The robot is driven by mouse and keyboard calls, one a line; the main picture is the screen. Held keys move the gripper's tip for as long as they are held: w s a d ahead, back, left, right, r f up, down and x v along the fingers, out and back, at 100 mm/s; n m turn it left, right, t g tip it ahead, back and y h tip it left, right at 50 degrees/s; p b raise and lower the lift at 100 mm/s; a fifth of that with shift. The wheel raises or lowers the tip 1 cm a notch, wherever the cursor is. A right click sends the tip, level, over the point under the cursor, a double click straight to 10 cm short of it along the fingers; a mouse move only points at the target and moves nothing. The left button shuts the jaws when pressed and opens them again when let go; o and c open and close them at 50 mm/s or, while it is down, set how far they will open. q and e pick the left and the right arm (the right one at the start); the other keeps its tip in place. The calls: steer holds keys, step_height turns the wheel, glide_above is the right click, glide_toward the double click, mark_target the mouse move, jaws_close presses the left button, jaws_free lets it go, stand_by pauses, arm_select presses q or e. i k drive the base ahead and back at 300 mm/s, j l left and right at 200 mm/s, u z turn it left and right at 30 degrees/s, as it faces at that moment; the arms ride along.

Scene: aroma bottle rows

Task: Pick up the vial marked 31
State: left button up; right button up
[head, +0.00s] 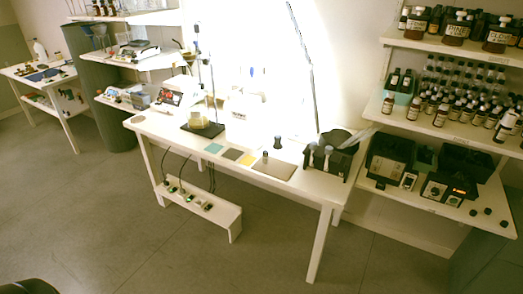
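Several small vials and bottles with dark caps stand in rows on the middle shelf (400,108) at the right. Their labels are too small to read, so I cannot tell which is marked 31. Brown vials (440,115) stand at the front of that shelf, with more small vials (470,75) in tiers behind them. One small dark-capped vial (265,158) stands on the grey-brown mat on the white table; its marking cannot be read either. Neither of my grippers is in view.
The white table (165,134) holds a stand with a flask (198,119), coloured squares and a black holder (322,163). A low white bench (224,214) is below it. Large brown bottles (456,30) and black devices (390,157) fill other shelves. The front floor is clear.

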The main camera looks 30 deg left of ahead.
mark_target(266, 153)
steer(key=k+j, duration=0.1)
steer(key=j, duration=1.1)
steer(key=k+j, duration=0.15)
steer(key=j, duration=1.1)
steer(key=k, duration=0.05)
